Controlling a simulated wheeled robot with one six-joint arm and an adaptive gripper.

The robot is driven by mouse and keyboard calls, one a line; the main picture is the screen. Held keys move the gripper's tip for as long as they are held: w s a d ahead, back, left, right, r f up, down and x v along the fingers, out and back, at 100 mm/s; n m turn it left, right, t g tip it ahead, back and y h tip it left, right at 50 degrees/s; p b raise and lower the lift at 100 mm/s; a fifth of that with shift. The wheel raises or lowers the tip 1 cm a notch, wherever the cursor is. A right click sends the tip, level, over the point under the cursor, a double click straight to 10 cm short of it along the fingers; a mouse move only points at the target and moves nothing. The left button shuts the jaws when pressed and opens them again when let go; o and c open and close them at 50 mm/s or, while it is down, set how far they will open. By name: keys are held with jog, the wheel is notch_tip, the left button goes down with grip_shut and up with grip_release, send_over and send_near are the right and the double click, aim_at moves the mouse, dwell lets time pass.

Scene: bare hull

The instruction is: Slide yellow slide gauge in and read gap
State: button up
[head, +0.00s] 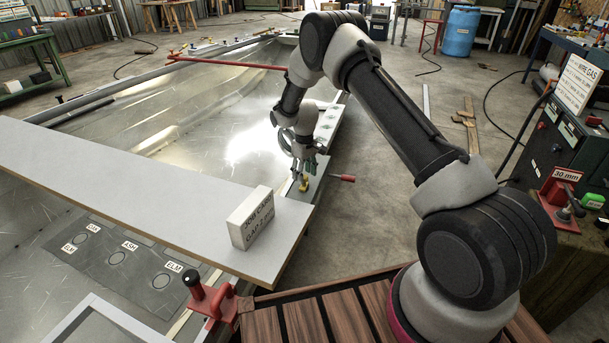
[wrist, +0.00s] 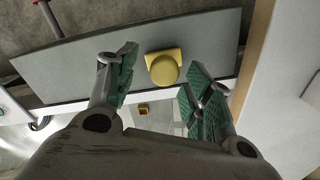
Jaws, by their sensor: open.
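The yellow slide gauge (head: 304,186) shows as a small yellow spot just below my gripper (head: 303,168) in the head view. In the wrist view the gauge (wrist: 164,69) has a round yellow knob and a squarish yellow plate, on or over a grey strip (wrist: 75,70). My gripper is open, with one green-padded finger on each side of the knob and visible space between. The gap to be read cannot be made out, and no scale is legible.
A long pale board (head: 150,185) crosses the metal hull (head: 225,115), with a white lettered block (head: 251,217) on its end. A red handle (head: 343,178) juts right of my gripper.

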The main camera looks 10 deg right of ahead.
aim_at(305, 176)
notch_tip(305, 176, up, 11)
dwell(0.3)
jog(key=s+d+f+m+g, duration=0.1)
jog(key=s+d+m+g, duration=0.1)
jog(key=s, duration=0.5)
jog(key=s+d+r+m+t, duration=0.1)
jog(key=s+d+r, duration=0.3)
jog(key=s+r, duration=0.6)
jog(key=s+d+r+m+t, duration=0.2)
jog(key=s+d+r+t, duration=0.1)
jog(key=s+r, duration=0.8)
jog(key=s+d+r+m+t, duration=0.1)
jog(key=s+d+r, duration=0.4)
jog(key=s+r, duration=0.5)
jog(key=shift+s+r+t, duration=0.15)
jog(key=shift+s+t, duration=0.55)
jog(key=shift+s, duration=3)
jog(key=shift+d, duration=0.1)
